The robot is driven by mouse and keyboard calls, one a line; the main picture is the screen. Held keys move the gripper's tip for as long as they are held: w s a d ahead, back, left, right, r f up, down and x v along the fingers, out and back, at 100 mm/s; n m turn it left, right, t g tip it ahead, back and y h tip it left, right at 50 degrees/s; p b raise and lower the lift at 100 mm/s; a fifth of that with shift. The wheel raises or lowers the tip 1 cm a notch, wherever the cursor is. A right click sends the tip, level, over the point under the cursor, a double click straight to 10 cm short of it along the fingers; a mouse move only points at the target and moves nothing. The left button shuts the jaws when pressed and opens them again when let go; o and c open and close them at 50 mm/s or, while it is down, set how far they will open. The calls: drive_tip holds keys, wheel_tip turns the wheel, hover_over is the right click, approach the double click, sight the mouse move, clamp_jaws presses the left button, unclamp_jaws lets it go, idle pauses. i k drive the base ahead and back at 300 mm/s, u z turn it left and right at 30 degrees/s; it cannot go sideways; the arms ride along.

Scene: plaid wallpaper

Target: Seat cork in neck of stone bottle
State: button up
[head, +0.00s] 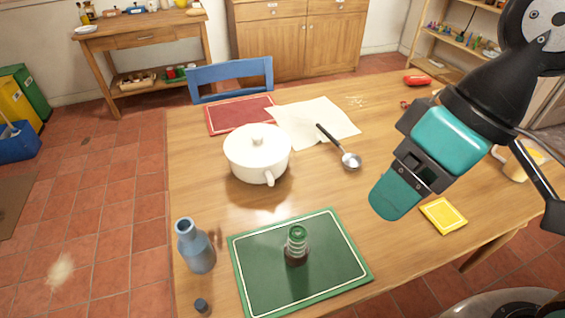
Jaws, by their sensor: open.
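A blue-grey bottle (199,254), which looks like the stone bottle, stands upright near the table's left front edge. Its neck is at the top and nothing sticks out of it. A small dark blue stopper-like piece (202,305), probably the cork, sits on the table just in front of the bottle, apart from it. My gripper (402,192) hangs over the right part of the table, well to the right of both and touching neither. It is open and empty; one teal finger shows clearly and the other is mostly hidden.
A green mat (257,280) with a green-topped glass jar (297,246) lies right of the bottle. A white lidded pot (255,158) and a ladle (350,160) stand behind. The wood between pot and mat is clear.

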sight(193, 245)
drive_tip(key=u, duration=2.9)
drive_tip(key=k, duration=0.6)
drive_tip(key=z, duration=0.15)
